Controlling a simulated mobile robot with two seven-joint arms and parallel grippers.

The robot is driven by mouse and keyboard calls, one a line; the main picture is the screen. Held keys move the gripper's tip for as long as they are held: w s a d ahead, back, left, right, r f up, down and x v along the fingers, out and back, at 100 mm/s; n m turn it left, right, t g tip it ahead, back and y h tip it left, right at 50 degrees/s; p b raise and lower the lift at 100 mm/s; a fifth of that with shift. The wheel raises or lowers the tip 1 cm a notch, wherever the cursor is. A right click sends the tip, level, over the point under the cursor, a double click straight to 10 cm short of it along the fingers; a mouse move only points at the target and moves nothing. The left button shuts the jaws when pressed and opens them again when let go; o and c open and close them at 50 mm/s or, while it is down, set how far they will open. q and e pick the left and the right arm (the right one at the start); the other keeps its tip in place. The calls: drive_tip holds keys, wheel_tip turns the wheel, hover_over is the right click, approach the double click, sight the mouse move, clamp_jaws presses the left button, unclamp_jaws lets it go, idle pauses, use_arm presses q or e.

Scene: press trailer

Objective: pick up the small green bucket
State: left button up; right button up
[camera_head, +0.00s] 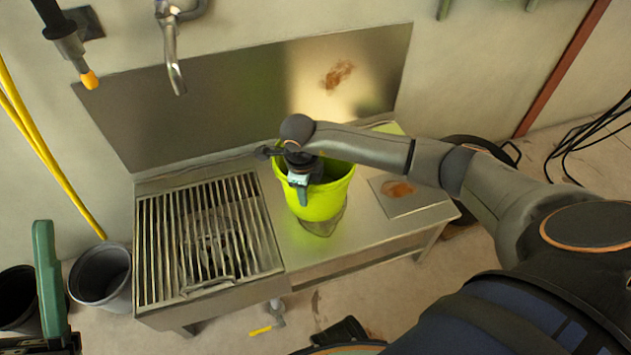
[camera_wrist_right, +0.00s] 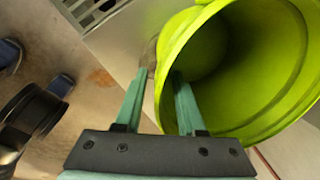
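The small green bucket (camera_head: 318,200) is bright yellow-green and stands upright on the metal bench, left of the rusty square plate. My right gripper (camera_head: 302,190) reaches down at its near rim. In the right wrist view, the bucket (camera_wrist_right: 240,70) opens toward the camera. The two teal fingers of my right gripper (camera_wrist_right: 160,75) are apart, one inside the bucket and one outside, with the wall between them. A gap shows beside the outer finger. My left gripper (camera_head: 47,280) shows at the lower left edge with one green finger; the rest is cut off.
The metal bench (camera_head: 350,243) has a slatted grate (camera_head: 205,235) on its left and the rusty square plate (camera_head: 400,192) on its right. A faucet (camera_head: 172,55) hangs above the grate. Dark buckets (camera_head: 100,275) stand on the floor at left. A black tub (camera_head: 480,150) is behind my right arm.

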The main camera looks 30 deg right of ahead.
clamp_jaws()
drive_tip(key=shift+r, duration=0.1)
idle(1.2)
